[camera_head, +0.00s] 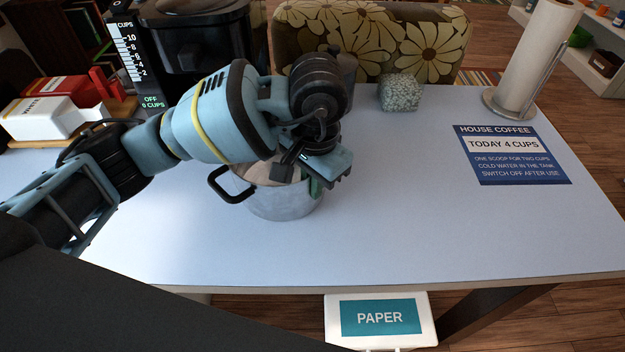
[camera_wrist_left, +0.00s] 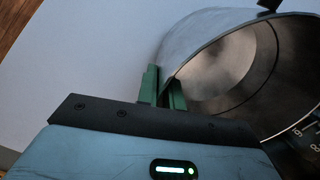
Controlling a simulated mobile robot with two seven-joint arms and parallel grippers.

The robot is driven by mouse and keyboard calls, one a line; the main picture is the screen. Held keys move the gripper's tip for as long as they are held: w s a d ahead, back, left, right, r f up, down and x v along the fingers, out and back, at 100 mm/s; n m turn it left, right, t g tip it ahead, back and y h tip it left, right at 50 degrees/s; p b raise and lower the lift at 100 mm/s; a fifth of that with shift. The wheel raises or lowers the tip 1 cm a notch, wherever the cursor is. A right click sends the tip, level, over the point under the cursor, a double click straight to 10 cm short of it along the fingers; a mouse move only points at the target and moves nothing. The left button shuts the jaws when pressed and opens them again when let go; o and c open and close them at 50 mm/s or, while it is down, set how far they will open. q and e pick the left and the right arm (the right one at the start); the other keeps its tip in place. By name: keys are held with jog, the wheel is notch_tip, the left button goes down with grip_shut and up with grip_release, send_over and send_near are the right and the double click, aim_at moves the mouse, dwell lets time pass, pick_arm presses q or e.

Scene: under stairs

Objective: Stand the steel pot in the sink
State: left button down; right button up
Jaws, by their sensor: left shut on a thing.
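The steel pot (camera_head: 285,203) stands upright on the pale table (camera_head: 420,225), below my left gripper (camera_head: 314,184). It has a dark side handle (camera_head: 226,186) on its left. In the left wrist view the pot (camera_wrist_left: 212,38) is seen into its open mouth, and its inside looks empty. My left gripper's green fingers (camera_wrist_left: 164,90) are shut on the pot's rim, one on each side of the wall. My arm hides much of the pot's top in the head view. No sink is in view. My right gripper is not in view.
A coffee machine (camera_head: 205,45), boxes (camera_head: 42,117) and a scale board (camera_head: 130,55) stand at the back left. A patterned cube (camera_head: 400,92), paper towel roll (camera_head: 530,60) and blue sign (camera_head: 512,155) are at the right. A PAPER bin (camera_head: 427,333) stands below the front edge.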

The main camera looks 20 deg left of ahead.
pick_arm(q)
jog(key=c, duration=1.5)
grip_release()
jog(key=shift+f, duration=0.1)
jog(key=shift+c, duration=0.2)
